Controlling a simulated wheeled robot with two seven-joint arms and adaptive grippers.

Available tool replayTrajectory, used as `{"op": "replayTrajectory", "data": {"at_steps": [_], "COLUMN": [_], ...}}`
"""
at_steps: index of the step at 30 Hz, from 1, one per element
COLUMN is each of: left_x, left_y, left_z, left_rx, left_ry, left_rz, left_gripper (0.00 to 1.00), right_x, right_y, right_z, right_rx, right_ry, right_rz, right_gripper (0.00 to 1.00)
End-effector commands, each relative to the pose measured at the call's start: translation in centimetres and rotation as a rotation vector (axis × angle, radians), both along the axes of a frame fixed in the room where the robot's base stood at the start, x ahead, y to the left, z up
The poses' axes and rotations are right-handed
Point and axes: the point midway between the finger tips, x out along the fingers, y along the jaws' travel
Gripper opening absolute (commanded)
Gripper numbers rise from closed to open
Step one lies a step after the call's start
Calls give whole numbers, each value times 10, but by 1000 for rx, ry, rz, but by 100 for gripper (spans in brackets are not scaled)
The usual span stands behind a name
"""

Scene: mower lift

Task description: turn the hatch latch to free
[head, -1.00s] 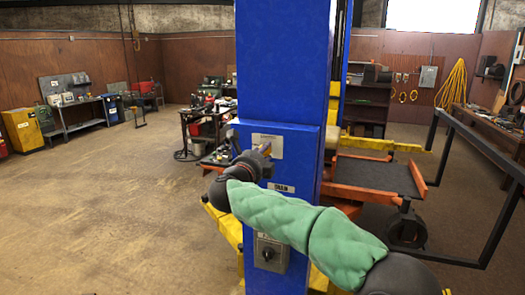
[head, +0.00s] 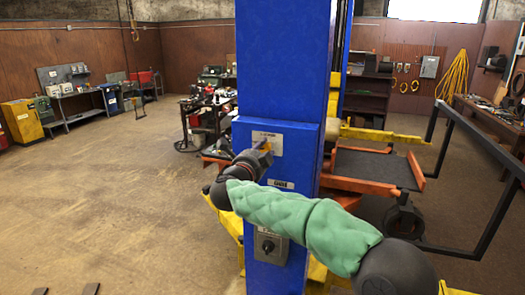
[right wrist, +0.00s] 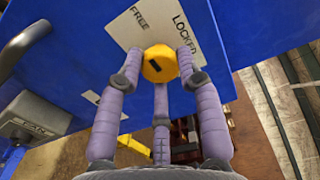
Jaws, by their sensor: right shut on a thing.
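The hatch latch is a yellow round knob (right wrist: 158,64) with a dark mark on its face, in the right wrist view. It sits at the edge of a white label plate (right wrist: 150,22) reading FREE and LOCKED, on a blue panel. I cannot tell which word the mark points to. My right gripper (right wrist: 162,70) has its purple fingers closed around the knob. In the head view my right gripper (head: 262,154) is at the panel on the blue column (head: 283,70), mostly hiding the knob. Two dark tips at the bottom left edge may be my left gripper (head: 66,291).
Below the latch, a grey switch box (head: 270,246) is mounted on the column. An orange-framed lift platform (head: 375,170) and a black frame (head: 470,150) stand to the right. Workbenches line the back. The floor (head: 110,190) at left is clear.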

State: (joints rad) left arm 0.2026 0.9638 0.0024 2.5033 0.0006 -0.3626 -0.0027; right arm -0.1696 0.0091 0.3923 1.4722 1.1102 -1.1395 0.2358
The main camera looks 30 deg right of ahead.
Motion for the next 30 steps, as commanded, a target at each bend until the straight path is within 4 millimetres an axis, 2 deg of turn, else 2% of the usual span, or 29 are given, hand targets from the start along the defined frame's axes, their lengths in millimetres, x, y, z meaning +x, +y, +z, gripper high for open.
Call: {"op": "replayTrajectory", "data": {"at_steps": [9, 10, 12, 23, 30], "left_x": [0, 0, 0, 0, 0], "left_y": [0, 0, 0, 0, 0], "left_z": [0, 0, 0, 0, 0], "left_rx": [0, 0, 0, 0, 0], "left_ry": [0, 0, 0, 0, 0], "left_rz": [0, 0, 0, 0, 0], "left_gripper": [40, 40, 40, 40, 40], "right_x": [0, 0, 0, -1, -19], "right_y": [0, 0, 0, 1, 23], "right_z": [-1, -1, -1, 0, 0], "right_rx": [-2, -2, -1, -1, -1], "right_ry": [2, 2, 2, 1, 0], "right_rz": [0, 0, 0, 1, 4], "right_gripper": [4, 42, 61, 61, 61]}}
